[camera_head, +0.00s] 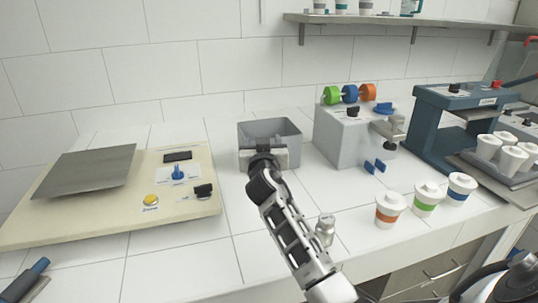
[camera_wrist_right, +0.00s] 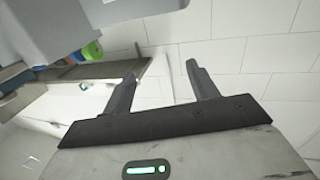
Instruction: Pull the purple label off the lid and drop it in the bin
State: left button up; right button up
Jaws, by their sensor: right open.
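A grey open-topped bin (camera_head: 255,130) stands at the back middle of the counter. My right gripper (camera_head: 264,148) is at the bin's near side, its hand covering part of the front wall. In the right wrist view my right gripper (camera_wrist_right: 158,75) has its fingers apart with nothing visible between them. I see no purple label in either view. Three lidded white cups stand at the right: one with an orange band (camera_head: 387,217), one with a green band (camera_head: 426,205) and one with a blue band (camera_head: 459,194). My left gripper is not in view.
A cream board (camera_head: 100,222) with a grey plate (camera_head: 88,171) lies at the left. A grey dispenser (camera_head: 345,143) with coloured rolls stands right of the bin. A small metal object (camera_head: 325,230) is beside my right arm. A blue machine (camera_head: 440,130) and tray of cups stand far right.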

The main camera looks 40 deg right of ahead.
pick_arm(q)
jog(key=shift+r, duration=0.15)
pick_arm(e)
jog(key=s+a+f+n+t+y, duration=0.1)
jog(key=s+a+f+n+y, duration=0.2)
jog(key=a, duration=0.5)
jog(key=shift+s+a+f+t+y, duration=0.4)
jog(key=shift+s+f+y, duration=0.3)
jog(key=shift+s+f, duration=0.8)
jog(key=shift+s+r, duration=0.2)
jog(key=shift+s, duration=0.05)
